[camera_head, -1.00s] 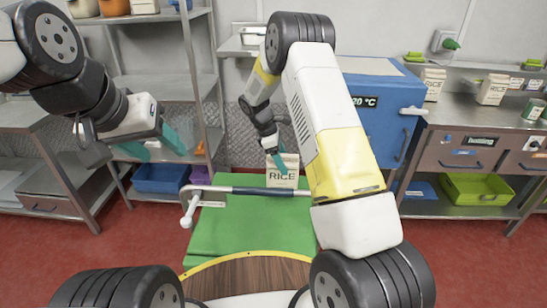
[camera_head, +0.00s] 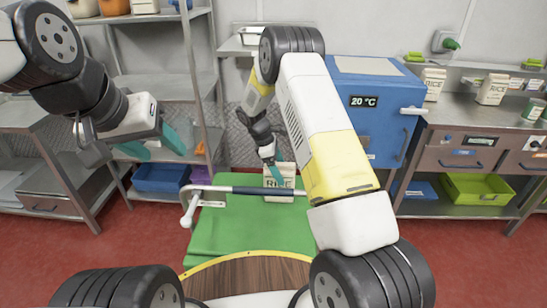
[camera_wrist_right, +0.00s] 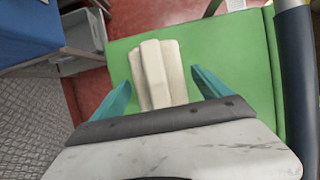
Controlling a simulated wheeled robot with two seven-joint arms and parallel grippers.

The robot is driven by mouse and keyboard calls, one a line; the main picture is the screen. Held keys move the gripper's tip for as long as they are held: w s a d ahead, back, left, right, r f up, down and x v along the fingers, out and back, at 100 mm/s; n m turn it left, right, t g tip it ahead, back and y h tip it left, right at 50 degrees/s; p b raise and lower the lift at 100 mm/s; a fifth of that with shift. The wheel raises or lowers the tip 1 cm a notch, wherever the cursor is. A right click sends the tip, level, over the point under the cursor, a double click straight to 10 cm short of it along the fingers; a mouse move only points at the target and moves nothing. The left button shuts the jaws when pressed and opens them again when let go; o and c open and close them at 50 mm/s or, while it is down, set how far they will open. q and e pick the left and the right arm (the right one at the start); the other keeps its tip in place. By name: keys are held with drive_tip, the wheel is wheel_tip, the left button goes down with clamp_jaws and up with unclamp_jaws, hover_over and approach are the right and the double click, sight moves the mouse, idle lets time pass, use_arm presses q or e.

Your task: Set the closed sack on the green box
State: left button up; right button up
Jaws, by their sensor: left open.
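The closed sack (camera_head: 279,184), a cream pack marked RICE with a folded top, stands at the far part of the green box (camera_head: 245,235). In the right wrist view the sack (camera_wrist_right: 160,72) appears upright over the green top (camera_wrist_right: 240,60). My right gripper (camera_head: 274,170) is at the sack's top. In its wrist view the fingers (camera_wrist_right: 163,92) are spread on either side of the sack, with gaps showing. The sack's underside is hidden. My left gripper (camera_head: 158,144) is open and empty at the left, away from the sack.
A bar with a dark grip (camera_head: 265,191) crosses over the green box, close to the sack. A blue oven-like cabinet (camera_head: 375,120) stands behind at right. More rice packs (camera_head: 492,90) stand on the right counter. Metal shelves (camera_head: 165,88) are at left.

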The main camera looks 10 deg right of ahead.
drive_tip(key=v, duration=1.1)
drive_tip(key=shift+a+r, duration=0.1)
drive_tip(key=shift+r, duration=0.25)
drive_tip(key=s+d+r+m+t+y, duration=0.15)
drive_tip(key=s+r+m, duration=0.25)
drive_tip(key=s+r, duration=0.4)
drive_tip(key=s+d+r+m+t+y, duration=0.1)
drive_tip(key=s+d+r+m+y, duration=0.3)
drive_tip(key=r, duration=0.6)
drive_tip(key=s+r+m+t, duration=0.2)
drive_tip(key=s+m, duration=0.1)
drive_tip(key=s, duration=0.7)
drive_tip(key=s+r+m+t+y, duration=0.1)
drive_tip(key=s+m, duration=0.3)
drive_tip(key=s, duration=0.6)
drive_tip(key=shift+s+r+t, duration=0.4)
drive_tip(key=shift+r+t, duration=0.2)
drive_tip(key=shift+t, duration=0.25)
